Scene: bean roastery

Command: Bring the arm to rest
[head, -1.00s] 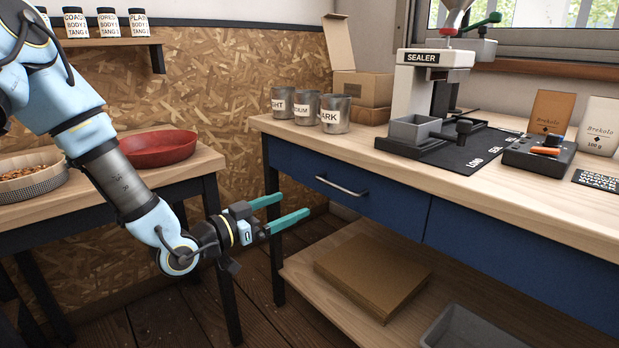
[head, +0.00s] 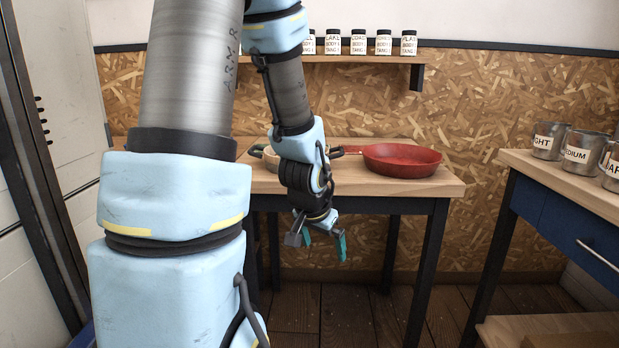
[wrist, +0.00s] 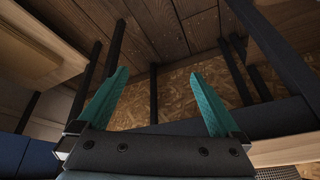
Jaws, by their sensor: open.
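My gripper (head: 324,246) hangs at the end of my arm, in front of the small wooden table (head: 400,188) in the head view. Its two teal fingers point downward and stand apart with nothing between them. In the wrist view my gripper (wrist: 158,95) is also open and empty, with floorboards, table legs and the chipboard wall beyond the fingers. My upper arm fills much of the left of the head view and hides part of the table.
A red pan (head: 402,160) sits on the small table, beside a round tray (head: 268,158) partly behind my arm. Labelled jars (head: 383,43) line the wall shelf (head: 350,58). Metal cups (head: 579,146) stand on the workbench (head: 565,178) at right. Floor is clear between the tables.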

